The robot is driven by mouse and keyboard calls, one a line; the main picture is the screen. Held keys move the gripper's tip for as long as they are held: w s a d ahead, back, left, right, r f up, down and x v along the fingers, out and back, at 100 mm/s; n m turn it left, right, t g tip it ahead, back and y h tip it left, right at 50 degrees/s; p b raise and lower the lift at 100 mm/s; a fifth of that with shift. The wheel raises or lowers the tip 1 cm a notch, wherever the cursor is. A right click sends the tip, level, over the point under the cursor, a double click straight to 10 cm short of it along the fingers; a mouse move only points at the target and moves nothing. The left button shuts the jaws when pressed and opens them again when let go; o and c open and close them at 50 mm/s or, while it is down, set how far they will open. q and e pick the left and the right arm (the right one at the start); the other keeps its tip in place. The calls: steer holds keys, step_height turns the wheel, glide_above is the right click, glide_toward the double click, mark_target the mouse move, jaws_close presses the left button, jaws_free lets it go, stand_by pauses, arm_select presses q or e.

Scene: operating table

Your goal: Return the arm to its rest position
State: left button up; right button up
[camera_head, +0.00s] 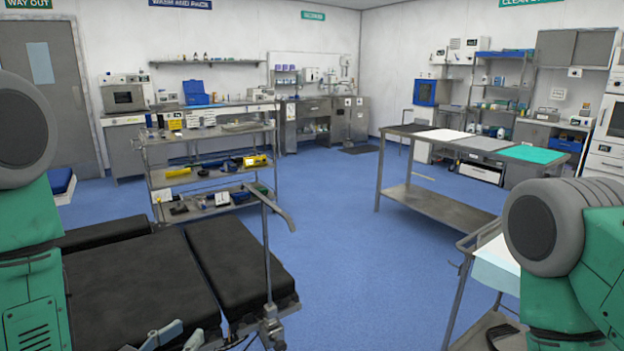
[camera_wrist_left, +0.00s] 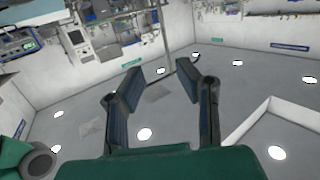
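My left arm (camera_head: 30,250) shows at the left edge of the head view as a green link and a grey round joint. The tips of my left gripper (camera_head: 178,334) seem to show at the bottom edge, in front of the black-padded operating table (camera_head: 130,275). In the left wrist view my left gripper (camera_wrist_left: 160,72) has its two dark fingers apart, with nothing between them. That view is upside down, with ceiling lights low in the picture. My right arm (camera_head: 570,260) shows at the right edge; its gripper is out of view.
A metal pole (camera_head: 266,250) is clamped at the operating table's right side. A shelved instrument trolley (camera_head: 210,165) stands behind it. A metal table (camera_head: 445,200) and a small cart (camera_head: 470,270) are on the right. Blue floor (camera_head: 350,240) is clear in the middle.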

arm_select(q)
steer(key=s+a+f+n+g+y, duration=0.15)
steer(key=s+f+g, duration=0.3)
steer(key=f, duration=0.45)
steer(key=s+a+f+g+y, duration=0.25)
steer(key=s+f+g, duration=0.2)
steer(key=f, duration=0.45)
steer(key=s+a+f+n+g+y, duration=0.1)
steer(key=s+f+g, duration=0.2)
steer(key=s, duration=0.4)
steer(key=s+a+f+n+g+y, duration=0.1)
steer(key=s+f+g, duration=0.1)
steer(key=s, duration=0.6)
steer(key=shift+s+a+f+g, duration=0.25)
steer(key=shift+a+f+g, duration=0.15)
steer(key=shift+f, duration=0.5)
